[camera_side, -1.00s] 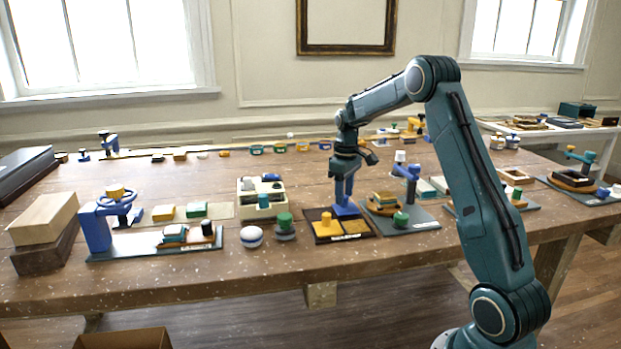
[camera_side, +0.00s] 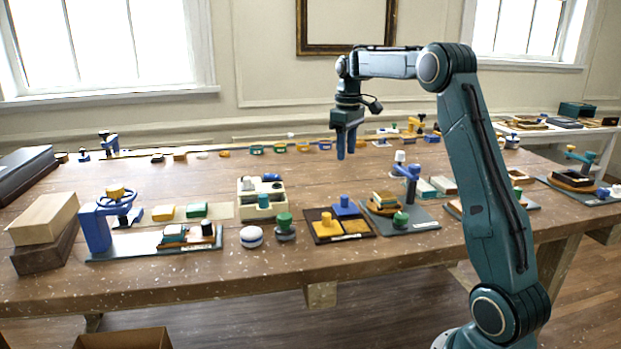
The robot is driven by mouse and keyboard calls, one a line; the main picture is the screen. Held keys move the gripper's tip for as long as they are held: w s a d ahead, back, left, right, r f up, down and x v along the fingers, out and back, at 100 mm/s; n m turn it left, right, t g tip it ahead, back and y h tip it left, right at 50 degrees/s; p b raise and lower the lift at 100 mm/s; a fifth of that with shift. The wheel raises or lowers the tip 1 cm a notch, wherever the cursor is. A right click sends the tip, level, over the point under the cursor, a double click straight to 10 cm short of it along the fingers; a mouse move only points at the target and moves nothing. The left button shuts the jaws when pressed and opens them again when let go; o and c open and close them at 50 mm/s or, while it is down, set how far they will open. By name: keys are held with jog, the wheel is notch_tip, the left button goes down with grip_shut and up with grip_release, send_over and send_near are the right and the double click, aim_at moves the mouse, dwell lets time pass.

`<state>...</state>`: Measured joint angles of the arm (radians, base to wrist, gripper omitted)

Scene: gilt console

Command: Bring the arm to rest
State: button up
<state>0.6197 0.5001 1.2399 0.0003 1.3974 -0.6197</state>
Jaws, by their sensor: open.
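My gripper (camera_side: 341,155) hangs in the air above the middle of the table, fingers pointing down. It is open and nothing shows between its blue fingers. Below it lies a dark tray (camera_side: 318,240) with yellow and blue pieces. A blue knobbed block (camera_side: 346,208) sits at the tray's back right, and a yellow knobbed block (camera_side: 326,226) sits in front of it to the left. The gripper is clear of both.
A grey board (camera_side: 425,219) with a blue post stands right of the tray. A green-knobbed piece (camera_side: 285,229) and a white striped jar (camera_side: 251,237) stand to its left. A blue clamp fixture (camera_side: 95,228) is at far left. The air around the gripper is free.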

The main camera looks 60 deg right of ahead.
jog(key=shift+r, duration=0.25)
jog(key=shift+a, duration=0.15)
jog(key=s+a+r+t, duration=0.1)
jog(key=s+a+r, duration=0.25)
jog(key=a, duration=0.55)
jog(key=s+a+r+t, duration=0.1)
jog(key=s+a+r, duration=0.3)
jog(key=a, duration=0.5)
jog(key=s+a+f+t, duration=0.1)
jog(key=s+a+f, duration=0.3)
jog(key=s+a, duration=0.2)
jog(key=s+a+f+t, duration=0.2)
jog(key=s+a+f, duration=0.2)
jog(key=s, duration=0.6)
jog(key=shift+s+a+t, duration=0.3)
jog(key=shift+a, duration=0.55)
